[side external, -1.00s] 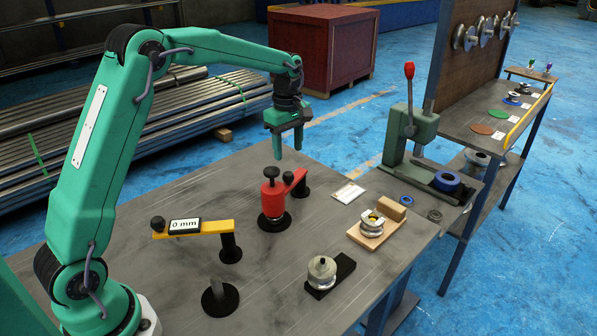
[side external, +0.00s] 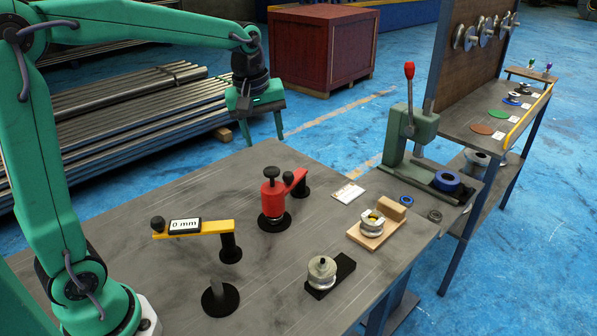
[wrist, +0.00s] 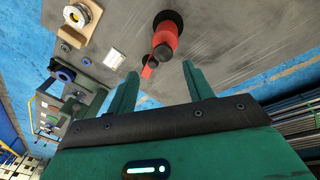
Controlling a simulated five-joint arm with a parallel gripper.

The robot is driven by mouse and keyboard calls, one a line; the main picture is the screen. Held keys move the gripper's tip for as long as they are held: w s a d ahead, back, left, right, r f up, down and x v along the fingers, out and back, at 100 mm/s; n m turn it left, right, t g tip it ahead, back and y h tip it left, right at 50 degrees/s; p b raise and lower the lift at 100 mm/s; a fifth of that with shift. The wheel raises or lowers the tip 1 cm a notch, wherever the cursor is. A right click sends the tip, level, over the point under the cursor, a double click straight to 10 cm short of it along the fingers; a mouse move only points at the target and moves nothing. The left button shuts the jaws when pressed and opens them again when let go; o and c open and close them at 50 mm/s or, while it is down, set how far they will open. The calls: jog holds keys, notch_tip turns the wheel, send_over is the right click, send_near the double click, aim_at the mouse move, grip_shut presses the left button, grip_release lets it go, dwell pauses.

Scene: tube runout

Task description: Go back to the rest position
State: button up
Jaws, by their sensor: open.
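My gripper (side external: 262,128) is open and empty, with its two green fingers spread apart. In the side view it hangs in the air at the back edge of the workbench (side external: 150,223), up and to the left of the red fixture (side external: 272,198). In the wrist view the gripper (wrist: 158,85) has nothing between its fingers, and the red fixture (wrist: 165,40) shows beyond them. The red fixture stands upright on the bench, apart from my gripper.
A yellow gauge arm (side external: 205,229) reading "0 mm", a metal part on a black block (side external: 344,268) and a wooden block with a ring (side external: 368,243) stand on the bench. A green lever press (side external: 424,130) is at the right. A dark red crate (side external: 320,50) is behind.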

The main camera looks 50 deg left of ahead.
jog(key=s+d+m+t, duration=0.3)
jog(key=s+m, duration=0.8)
jog(key=s, duration=0.8)
jog(key=shift+s+d+f, duration=0.2)
jog(key=shift+d+f, duration=0.15)
